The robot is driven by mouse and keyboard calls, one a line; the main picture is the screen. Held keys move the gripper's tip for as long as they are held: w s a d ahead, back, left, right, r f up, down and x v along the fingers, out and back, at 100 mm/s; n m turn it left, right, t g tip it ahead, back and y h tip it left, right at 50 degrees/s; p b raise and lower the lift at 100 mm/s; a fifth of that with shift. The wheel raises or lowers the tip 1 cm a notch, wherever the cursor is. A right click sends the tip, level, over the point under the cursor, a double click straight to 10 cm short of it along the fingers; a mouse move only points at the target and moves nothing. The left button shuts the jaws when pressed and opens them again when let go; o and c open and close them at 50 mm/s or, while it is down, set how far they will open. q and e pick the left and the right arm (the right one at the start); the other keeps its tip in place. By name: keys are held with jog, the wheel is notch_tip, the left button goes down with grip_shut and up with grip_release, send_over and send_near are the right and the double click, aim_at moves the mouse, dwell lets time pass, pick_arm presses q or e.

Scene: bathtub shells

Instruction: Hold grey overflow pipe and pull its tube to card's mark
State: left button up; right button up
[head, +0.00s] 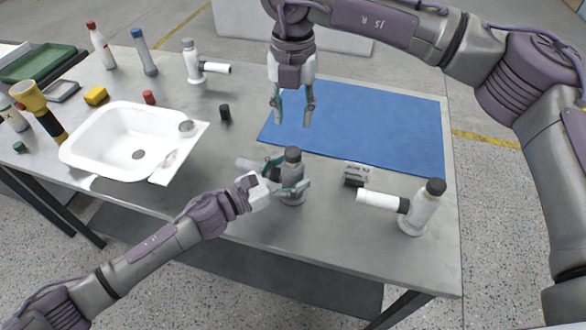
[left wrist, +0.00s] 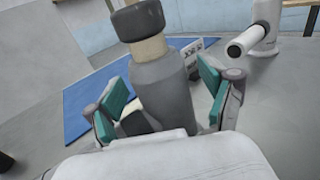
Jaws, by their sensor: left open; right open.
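The grey overflow pipe (head: 293,171) stands upright near the front edge of the table, with a dark cap on top; it also fills the middle of the left wrist view (left wrist: 159,85). A light side tube (head: 247,163) points left from it in the head view. My left gripper (head: 288,175) is open, with its teal fingers on either side of the grey body. My right gripper (head: 293,112) is open and empty above the blue mat, behind the pipe. The small card (head: 356,172) stands to the right of the pipe; its mark is too small to read.
A white pipe with a side tube (head: 419,211) stands at the right, another (head: 192,62) at the back left. A white basin (head: 130,143) lies at the left. The blue mat (head: 390,127) is bare. A small black cylinder (head: 225,113) stands between basin and mat.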

pick_arm(q)
jog(key=shift+w+d, duration=0.15)
jog(key=shift+d, duration=0.05)
